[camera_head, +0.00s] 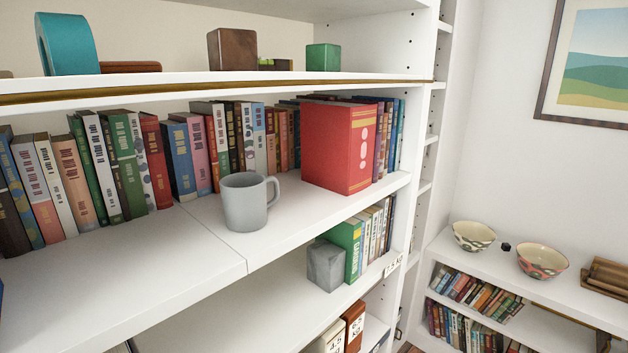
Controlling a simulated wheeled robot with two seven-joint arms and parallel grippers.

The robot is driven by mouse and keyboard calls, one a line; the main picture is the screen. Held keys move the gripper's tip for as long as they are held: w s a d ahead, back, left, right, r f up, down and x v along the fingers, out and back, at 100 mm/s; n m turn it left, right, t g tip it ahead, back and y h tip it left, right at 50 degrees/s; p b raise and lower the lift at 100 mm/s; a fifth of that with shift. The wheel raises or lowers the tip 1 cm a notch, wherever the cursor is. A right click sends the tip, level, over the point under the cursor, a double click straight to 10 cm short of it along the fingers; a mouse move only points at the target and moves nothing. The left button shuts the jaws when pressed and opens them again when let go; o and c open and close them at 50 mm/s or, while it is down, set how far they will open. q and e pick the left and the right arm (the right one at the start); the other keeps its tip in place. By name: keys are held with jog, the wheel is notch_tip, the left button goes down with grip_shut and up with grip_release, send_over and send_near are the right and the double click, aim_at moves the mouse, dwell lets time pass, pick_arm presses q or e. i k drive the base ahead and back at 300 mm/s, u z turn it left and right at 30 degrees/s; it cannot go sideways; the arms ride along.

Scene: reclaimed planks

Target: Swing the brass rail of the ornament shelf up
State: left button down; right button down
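The brass rail (210,90) is a long, thin, gold-brown bar. It runs along the front of the ornament shelf (180,79), the upper white shelf, from the left edge of the picture to the upright at right. It lies low along the shelf's front edge, below the level of the ornaments. On that shelf stand a teal ring (68,44), a brown block (231,49), a green cube (323,57) and a flat red-brown piece (131,67). Neither of my grippers is in view.
Below the rail, a row of books (125,160), a grey mug (248,201) and a red box-like volume (340,145) stand on the middle shelf. A grey stone cube (325,264) sits lower. At right, two bowls (474,236) (541,261) stand on a low unit.

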aim_at(7, 99)
jog(key=z, duration=0.8)
jog(key=k, duration=0.7)
jog(key=u, duration=0.8)
